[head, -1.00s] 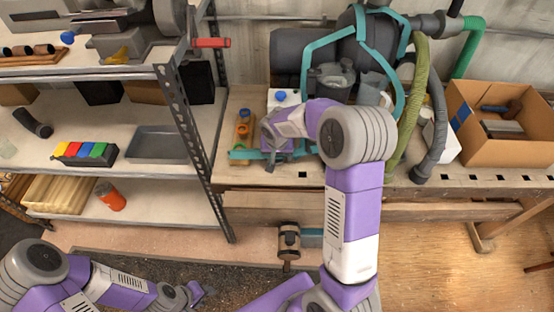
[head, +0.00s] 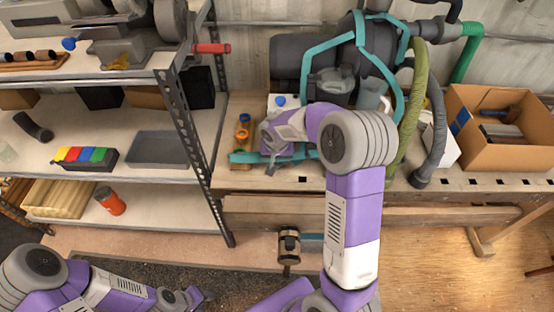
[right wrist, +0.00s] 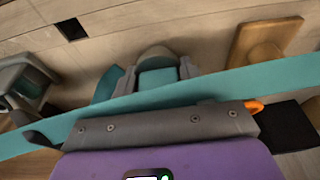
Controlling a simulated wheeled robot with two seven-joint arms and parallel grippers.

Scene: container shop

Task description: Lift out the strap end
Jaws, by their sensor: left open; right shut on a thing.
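A teal strap (head: 394,68) is looped over the large grey machine (head: 297,55) on the bench. A flat length of it (head: 243,157) lies low across the bench at the left and passes the jaws of my right gripper (head: 275,161). In the right wrist view the strap (right wrist: 225,86) runs right across the picture, between the grey finger tip and the purple wrist. The right gripper is shut on the strap; its exact grip is partly hidden. My left gripper (head: 198,299) is open and empty, low at the left above the dark mat.
An orange-and-wood object (head: 243,127) stands close left of my right gripper. Green and grey hoses (head: 437,115) hang right of my arm, beside a cardboard box (head: 501,135). A metal shelf post (head: 188,140) stands left of the bench. A clamp (head: 289,246) sits below the bench.

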